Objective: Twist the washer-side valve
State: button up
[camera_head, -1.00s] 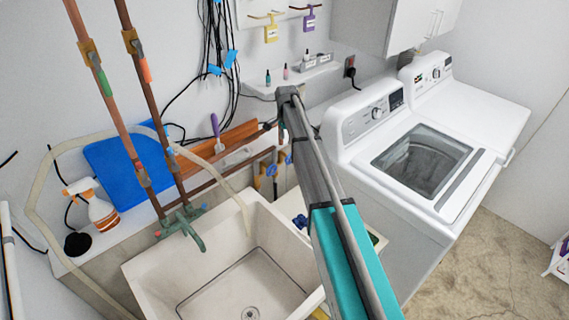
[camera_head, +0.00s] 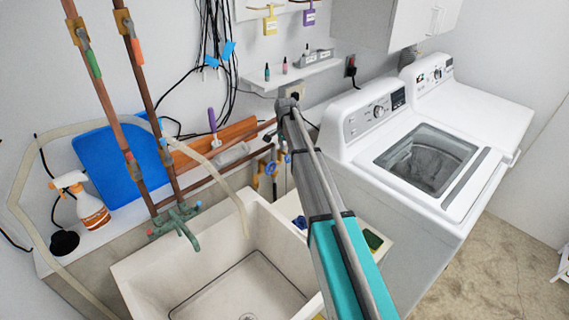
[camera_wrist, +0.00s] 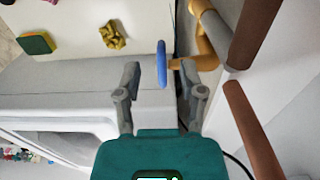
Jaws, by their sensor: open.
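In the wrist view, a blue valve handle (camera_wrist: 161,66) is seen nearly edge-on, mounted on a brass-coloured pipe fitting (camera_wrist: 203,50). My gripper (camera_wrist: 161,80) is open, one finger on each side of the handle, with visible gaps on both sides. The handle reaches from just ahead of the fingertips to between them; exact depth is hard to tell. In the head view, a blue valve handle (camera_head: 270,168) and yellow-brown pipes show on the wall behind the sink. My arm covers part of that area, and the fingers are mostly hidden there.
Copper pipes (camera_wrist: 252,115) run close to the right of my gripper. The washer (camera_head: 350,123) stands right of the sink (camera_head: 150,283). A sponge (camera_head: 373,239) and a gold bow-like item (camera_wrist: 112,35) lie on the ledge. A small shelf (camera_head: 290,72) hangs above.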

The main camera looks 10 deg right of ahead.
aim_at(286, 156)
jog(key=shift+f+b, duration=2.05)
jog(key=shift+f, duration=0.25)
grip_shut()
